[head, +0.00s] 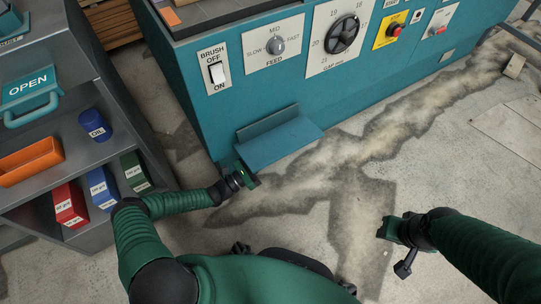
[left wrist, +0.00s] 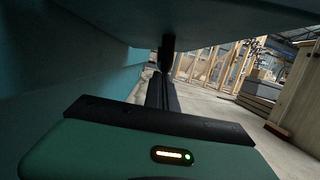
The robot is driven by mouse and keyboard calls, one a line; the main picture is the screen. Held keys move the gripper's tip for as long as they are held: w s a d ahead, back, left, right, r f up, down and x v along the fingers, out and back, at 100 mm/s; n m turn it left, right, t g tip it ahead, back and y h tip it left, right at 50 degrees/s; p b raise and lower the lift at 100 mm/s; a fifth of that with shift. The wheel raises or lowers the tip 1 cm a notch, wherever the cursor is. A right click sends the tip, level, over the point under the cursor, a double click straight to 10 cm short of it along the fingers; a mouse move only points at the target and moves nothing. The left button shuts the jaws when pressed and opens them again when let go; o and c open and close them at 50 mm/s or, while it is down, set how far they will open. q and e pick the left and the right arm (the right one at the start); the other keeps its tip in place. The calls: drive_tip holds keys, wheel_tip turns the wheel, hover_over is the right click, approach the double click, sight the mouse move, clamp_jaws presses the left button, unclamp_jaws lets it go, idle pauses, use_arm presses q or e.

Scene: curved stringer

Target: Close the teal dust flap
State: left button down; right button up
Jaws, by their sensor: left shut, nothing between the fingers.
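The teal dust flap (head: 285,143) sticks out, tilted, from the lower front of the teal machine. Its underside spans the top of the left wrist view (left wrist: 225,12). My left gripper (head: 243,168) is at the flap's left end, with its tips partly hidden below the edge. In the left wrist view its dark fingers (left wrist: 167,65) are together and empty, reaching up toward the underside; I cannot tell if they touch it. My right gripper (head: 388,228) is over the floor at right, away from the flap; its fingers are too unclear to judge.
The teal machine (head: 310,95) carries a brush switch (head: 217,73), feed knob (head: 278,45) and gap dial (head: 342,34). A grey shelf (head: 75,125) at left holds an orange bin (head: 30,161), a blue can (head: 95,125) and several boxes. The dusty floor (head: 320,205) before the flap is clear.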

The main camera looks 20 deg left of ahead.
use_arm(q)
drive_tip(key=shift+s+d+r+n+y+p, duration=0.1)
drive_tip(key=shift+r+n+y+p, duration=0.25)
drive_tip(key=shift+n+p, duration=0.15)
drive_tip(key=r+n+y+p, duration=0.1)
drive_tip(key=r+n+p, duration=0.1)
drive_tip(key=n+p, duration=0.2)
drive_tip(key=r+n+y+p, duration=0.1)
drive_tip(key=r+n+p, duration=0.2)
drive_tip(key=n+p, duration=0.1)
drive_tip(key=r+n+t+y+p, duration=0.1)
drive_tip(key=r+n+p, duration=0.2)
drive_tip(key=n+p, duration=0.1)
drive_tip(key=shift+s+d+r+y, duration=0.15)
drive_tip(key=shift+s+d+y, duration=0.05)
drive_tip(key=shift+y, duration=0.15)
drive_tip(key=shift+w+a+r+n+p, duration=0.2)
drive_tip(key=shift+r+n+p, duration=0.35)
drive_tip(key=shift+n+p, duration=0.45)
drive_tip(key=shift+w+a+r+n+y+p, duration=0.15)
drive_tip(key=shift+a+r+n+y+p, duration=0.15)
drive_tip(key=shift+n, duration=0.25)
drive_tip(key=shift+w+a+r+n+y+p, duration=0.1)
drive_tip(key=shift+r+n+y+p, duration=0.2)
drive_tip(key=shift+n, duration=0.25)
drive_tip(key=shift+w+a+r+p, duration=0.15)
drive_tip(key=shift+w+r+p, duration=0.05)
drive_tip(key=shift+p, duration=0.15)
drive_tip(key=shift+a, duration=0.1)
